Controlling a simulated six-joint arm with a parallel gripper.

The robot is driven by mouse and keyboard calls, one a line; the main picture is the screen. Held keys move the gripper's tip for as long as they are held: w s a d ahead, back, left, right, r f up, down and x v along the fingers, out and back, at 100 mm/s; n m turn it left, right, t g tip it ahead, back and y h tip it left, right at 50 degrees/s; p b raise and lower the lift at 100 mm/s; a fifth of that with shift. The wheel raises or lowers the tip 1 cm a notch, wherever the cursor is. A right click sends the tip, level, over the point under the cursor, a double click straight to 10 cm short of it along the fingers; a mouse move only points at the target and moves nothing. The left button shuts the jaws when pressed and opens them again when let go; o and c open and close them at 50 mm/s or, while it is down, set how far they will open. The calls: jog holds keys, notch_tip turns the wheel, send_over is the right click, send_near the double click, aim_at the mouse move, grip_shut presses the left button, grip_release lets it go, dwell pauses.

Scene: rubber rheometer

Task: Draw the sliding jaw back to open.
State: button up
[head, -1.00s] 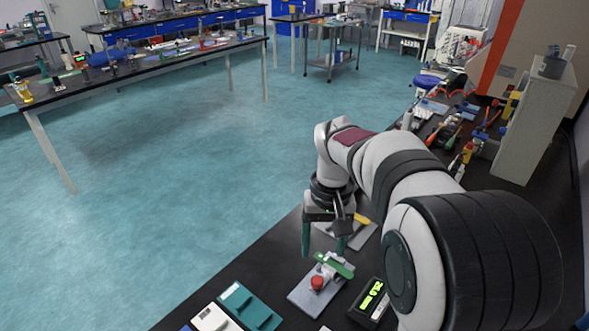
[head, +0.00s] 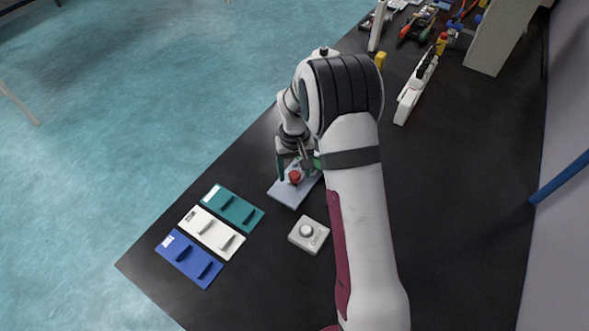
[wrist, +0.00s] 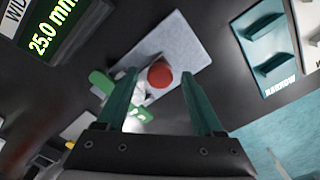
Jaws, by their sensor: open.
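A grey plate (head: 287,195) lies on the black bench and carries a red knob (head: 295,177) and a green part (head: 317,162). In the wrist view the red knob (wrist: 160,74) stands up from the grey plate (wrist: 184,48), with the green part (wrist: 100,83) and a pale piece beside it. I cannot tell which piece is the sliding jaw. My gripper (wrist: 159,76) is open, its two dark green fingers either side of the red knob in this view, with visible gaps. In the head view my gripper (head: 289,170) is above the plate; my arm hides part of it.
A display reading 25.0 mm (wrist: 52,27) is at the wrist view's upper left. Teal (head: 225,205), white (head: 210,234) and blue (head: 186,261) trays lie left of the plate. A white box with a round knob (head: 309,236) sits nearer.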

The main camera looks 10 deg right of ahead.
grip_shut()
dwell(0.3)
dwell(1.1)
